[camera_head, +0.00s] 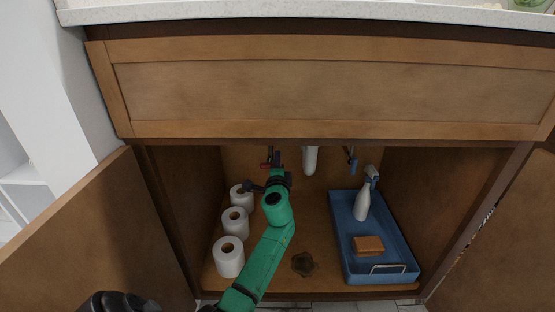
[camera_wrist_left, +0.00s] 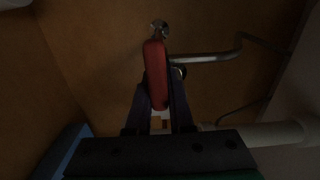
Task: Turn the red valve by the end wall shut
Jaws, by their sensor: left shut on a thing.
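The red valve handle (camera_wrist_left: 155,75) shows large in the left wrist view, a long red lever in front of a round metal fitting on the brown wall. A small part of the red valve (camera_head: 264,164) also shows in the head view, at the back of the cabinet under the sink. My left gripper (camera_wrist_left: 160,98) has its dark fingers on both sides of the handle's near end and is shut on it. In the head view my green left arm reaches into the cabinet and mostly hides the left gripper (camera_head: 273,162) and the valve.
Several white paper rolls (camera_head: 229,256) stand left of my arm. A blue tray (camera_head: 343,240) on the right holds a spray bottle (camera_head: 362,202) and a brown block (camera_head: 368,246). A white drain pipe (camera_head: 310,160) hangs right of the gripper. Open cabinet doors flank the opening.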

